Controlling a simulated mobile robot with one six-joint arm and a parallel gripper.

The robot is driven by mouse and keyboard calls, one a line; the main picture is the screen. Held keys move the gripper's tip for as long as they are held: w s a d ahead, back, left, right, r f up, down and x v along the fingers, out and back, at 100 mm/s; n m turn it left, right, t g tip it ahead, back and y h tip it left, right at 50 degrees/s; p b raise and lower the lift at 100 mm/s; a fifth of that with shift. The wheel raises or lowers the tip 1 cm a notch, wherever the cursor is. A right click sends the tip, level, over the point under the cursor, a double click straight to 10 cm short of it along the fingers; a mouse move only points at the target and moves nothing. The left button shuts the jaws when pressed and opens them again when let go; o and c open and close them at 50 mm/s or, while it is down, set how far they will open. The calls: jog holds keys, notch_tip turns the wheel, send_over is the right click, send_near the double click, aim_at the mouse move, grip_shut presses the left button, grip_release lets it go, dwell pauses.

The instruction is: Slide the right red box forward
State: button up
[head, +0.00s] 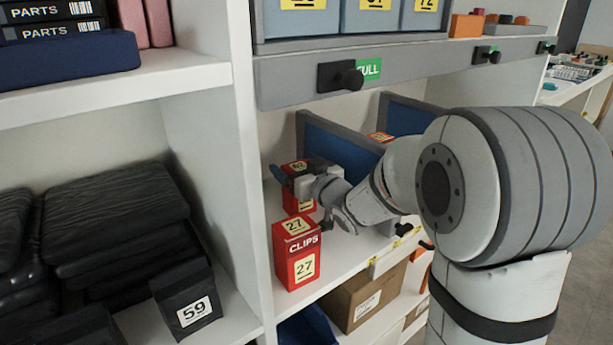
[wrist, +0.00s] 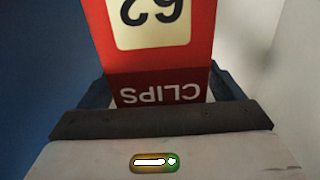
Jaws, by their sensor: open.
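A red CLIPS box labelled 27 (head: 304,262) stands upright at the front of the middle shelf. Behind it is a second red box (head: 293,203), partly hidden by my gripper (head: 290,178). In the wrist view a red CLIPS box (wrist: 150,72) appears upside down with a cream number label. My open gripper (wrist: 160,92) has one dark blue finger on each side of this box. I cannot tell whether either finger touches it.
A grey-framed blue divider (head: 335,147) stands right of my gripper, and a white upright panel (head: 222,170) stands to the left. The shelf above has a grey front rail (head: 420,62). A cardboard carton (head: 362,297) sits on the shelf below.

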jog(key=shift+w+a, duration=0.25)
jog(key=shift+w, duration=0.25)
jog(key=shift+c, duration=0.6)
jog(key=c, duration=1.1)
